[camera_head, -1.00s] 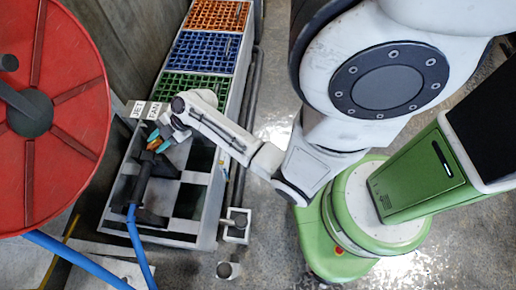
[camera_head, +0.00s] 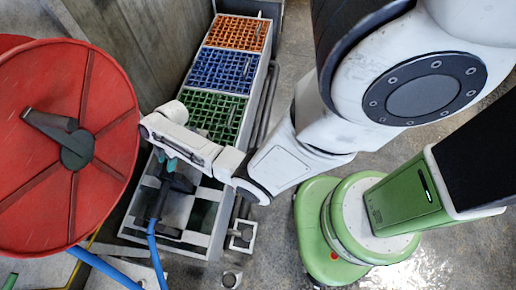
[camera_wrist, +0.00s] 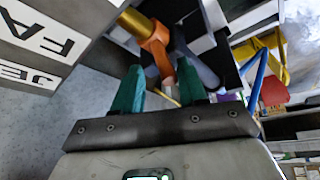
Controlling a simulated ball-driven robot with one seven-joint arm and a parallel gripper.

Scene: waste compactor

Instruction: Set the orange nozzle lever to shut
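The orange nozzle lever (camera_wrist: 156,45) shows in the wrist view beside a brass-coloured end (camera_wrist: 134,21) and the dark grey nozzle body (camera_wrist: 196,66). My gripper (camera_wrist: 160,66) has two teal fingers, apart, with the lever's lower end between or just beyond their tips. I cannot tell whether they touch it. In the head view, my gripper (camera_head: 171,163) is partly hidden under my wrist, above the dark nozzle (camera_head: 176,186), and the orange lever is hidden.
White labels reading JET (camera_wrist: 27,68) and FAN (camera_wrist: 45,32) are beside the lever. A blue hose (camera_head: 155,252) runs from the nozzle. A large red reel (camera_head: 105,110) stands left. Green (camera_head: 212,116), blue and orange grids lie behind.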

